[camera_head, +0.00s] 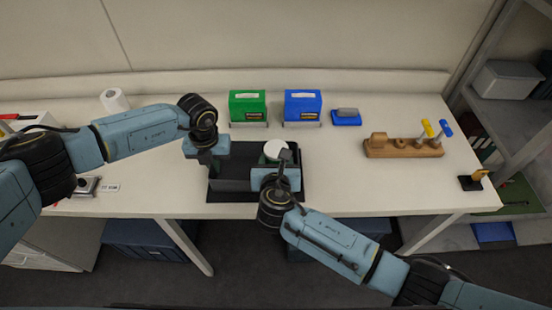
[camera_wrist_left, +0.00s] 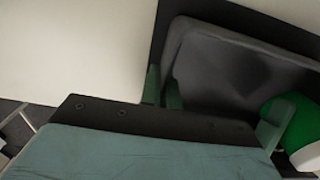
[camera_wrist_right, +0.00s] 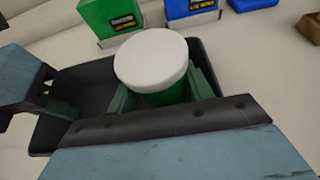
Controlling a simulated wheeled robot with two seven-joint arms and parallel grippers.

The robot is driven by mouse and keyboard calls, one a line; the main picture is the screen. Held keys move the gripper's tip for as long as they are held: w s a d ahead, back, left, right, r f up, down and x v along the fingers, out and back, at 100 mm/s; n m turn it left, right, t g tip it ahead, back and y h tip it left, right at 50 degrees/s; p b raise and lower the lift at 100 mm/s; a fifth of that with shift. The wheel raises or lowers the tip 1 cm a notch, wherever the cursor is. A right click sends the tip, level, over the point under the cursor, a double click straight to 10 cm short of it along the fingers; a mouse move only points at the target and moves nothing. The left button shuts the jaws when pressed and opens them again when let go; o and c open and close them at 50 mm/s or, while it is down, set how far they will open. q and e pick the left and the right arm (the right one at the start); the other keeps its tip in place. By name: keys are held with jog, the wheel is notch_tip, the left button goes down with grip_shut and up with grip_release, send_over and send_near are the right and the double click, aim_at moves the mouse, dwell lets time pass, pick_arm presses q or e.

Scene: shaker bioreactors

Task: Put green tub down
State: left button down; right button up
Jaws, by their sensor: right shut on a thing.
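The green tub with a round white lid (camera_head: 274,150) is over the right part of the black tray (camera_head: 228,197). My right gripper (camera_head: 276,166) is shut on the green tub; in the right wrist view the green body (camera_wrist_right: 165,98) shows between its fingers, below the white lid (camera_wrist_right: 150,58). I cannot tell whether the tub's base touches the tray floor, as it is hidden. My left gripper (camera_head: 208,160) is at the tray's left side. In the left wrist view its fingers (camera_wrist_left: 215,100) are apart with nothing between them, and the green tub (camera_wrist_left: 303,120) shows at the right edge.
A green box (camera_head: 247,107) and a blue box (camera_head: 303,107) stand behind the tray. A paper roll (camera_head: 114,100) stands back left.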

pick_arm(q)
jog(key=shift+s+d+r, duration=0.1)
jog(key=shift+d+r, duration=0.05)
pick_arm(e)
jog(key=shift+s+d+f, duration=0.15)
jog(key=shift+s+f, duration=0.05)
jog(key=shift+f, duration=0.45)
jog(key=o, duration=0.7)
jog(key=shift+s+f, duration=0.1)
jog(key=shift+f, duration=0.1)
jog(key=shift+o, duration=0.2)
jog(key=shift+r, duration=0.45)
jog(key=r+v, duration=0.1)
jog(key=v, duration=1.1)
jog(key=shift+w, duration=0.25)
pick_arm(q)
jog(key=c, duration=2.1)
grip_release()
jog(key=o, duration=0.5)
